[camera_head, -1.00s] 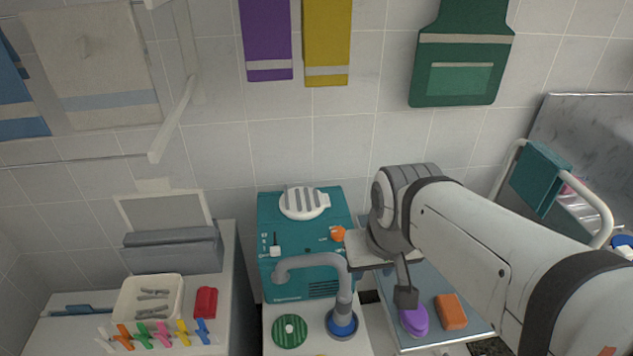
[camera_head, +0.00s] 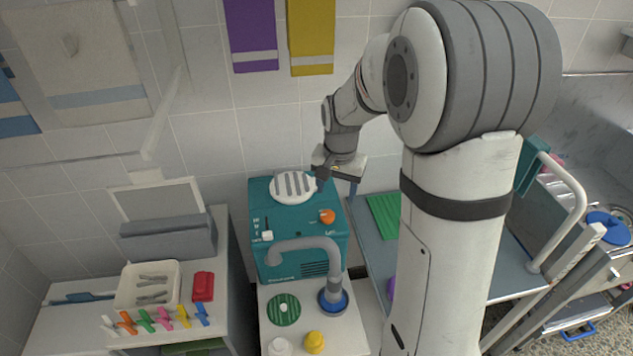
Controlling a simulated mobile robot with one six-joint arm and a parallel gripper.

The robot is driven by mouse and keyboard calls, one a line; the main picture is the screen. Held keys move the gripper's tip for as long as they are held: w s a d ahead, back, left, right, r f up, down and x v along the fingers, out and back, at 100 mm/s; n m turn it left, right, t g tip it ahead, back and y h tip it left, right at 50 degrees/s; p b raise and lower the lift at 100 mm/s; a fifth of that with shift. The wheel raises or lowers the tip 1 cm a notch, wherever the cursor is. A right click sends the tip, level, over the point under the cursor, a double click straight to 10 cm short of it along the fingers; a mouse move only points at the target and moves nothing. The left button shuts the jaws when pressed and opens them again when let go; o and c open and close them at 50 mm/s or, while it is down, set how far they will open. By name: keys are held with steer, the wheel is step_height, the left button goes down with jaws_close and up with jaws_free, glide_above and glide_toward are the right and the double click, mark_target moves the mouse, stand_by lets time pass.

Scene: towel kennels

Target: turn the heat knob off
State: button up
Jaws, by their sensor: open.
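The teal machine (camera_head: 297,252) stands against the tiled wall, with a round white vent (camera_head: 293,187) on top. An orange knob (camera_head: 327,216) sits at the right of its top panel; its small labels are too blurred to read. A white slider-like control (camera_head: 267,235) is at the panel's left. My gripper (camera_head: 337,186) is open and empty, above and behind the orange knob, near the vent's right side, and appears apart from the knob. Nothing covers the knob.
A grey hose (camera_head: 303,243) arches in front of the machine to a blue-based stand. A green disc (camera_head: 284,309) and yellow object (camera_head: 314,342) lie in front. My arm hides much of the right-hand table.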

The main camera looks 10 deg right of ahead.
mark_target(327, 214)
steer(key=w+f+m, duration=0.1)
steer(key=w+f, duration=0.2)
steer(key=f, duration=0.1)
steer(key=w+f+m+g+p, duration=0.1)
steer(key=w+f, duration=0.3)
steer(key=shift+w+f+m+p, duration=0.1)
steer(key=shift+w+m+p, duration=0.05)
steer(key=shift+m+p, duration=0.2)
steer(key=shift+w+f, duration=0.1)
steer(key=shift+f, duration=0.25)
step_height(327, 214, down, 8)
steer(key=shift+r+p, duration=0.2)
steer(key=shift+p, duration=0.75)
steer(key=c, duration=0.9)
steer(key=shift+a, duration=0.15)
steer(key=shift+c, duration=0.5)
